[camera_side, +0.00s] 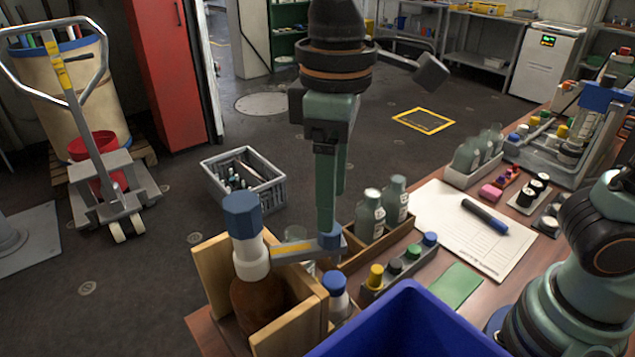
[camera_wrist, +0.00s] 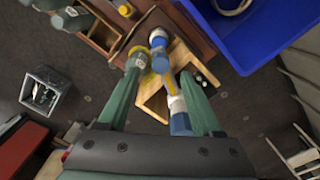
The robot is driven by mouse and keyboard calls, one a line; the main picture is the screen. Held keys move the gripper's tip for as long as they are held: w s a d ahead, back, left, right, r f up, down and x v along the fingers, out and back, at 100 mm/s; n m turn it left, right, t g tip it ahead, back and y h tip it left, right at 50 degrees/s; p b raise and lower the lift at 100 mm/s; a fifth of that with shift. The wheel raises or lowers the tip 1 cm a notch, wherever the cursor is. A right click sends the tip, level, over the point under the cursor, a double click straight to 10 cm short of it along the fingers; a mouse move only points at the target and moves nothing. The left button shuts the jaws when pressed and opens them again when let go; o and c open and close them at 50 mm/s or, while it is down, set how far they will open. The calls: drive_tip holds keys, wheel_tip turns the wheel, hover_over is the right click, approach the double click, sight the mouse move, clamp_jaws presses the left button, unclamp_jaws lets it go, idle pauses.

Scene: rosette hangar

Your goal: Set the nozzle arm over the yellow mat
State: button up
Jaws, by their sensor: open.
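A brown bottle (camera_side: 255,300) with a white collar and blue top (camera_side: 241,215) stands in a wooden holder (camera_side: 215,275) at the bench's near left. Its nozzle arm (camera_side: 290,248), grey with a yellow mark, points right in the side view to a blue end. My gripper (camera_side: 330,235) is open, fingers down at that blue end. In the wrist view the nozzle arm (camera_wrist: 170,84) lies between the spread fingers of my gripper (camera_wrist: 161,68); contact is unclear. A small yellow patch (camera_wrist: 148,76) shows by the left finger; I cannot tell if it is the mat.
A blue bin (camera_side: 400,325) stands close at the front. A blue-capped bottle (camera_side: 336,290), a wooden tray (camera_side: 380,245) of grey-green bottles and a rack of capped vials (camera_side: 398,268) crowd the nozzle. A green card (camera_side: 455,290) lies flat to the right. A yellow-edged square (camera_side: 423,121) marks the floor.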

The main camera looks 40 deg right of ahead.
sight(308, 251)
drive_tip(key=shift+f, duration=2.3)
clamp_jaws()
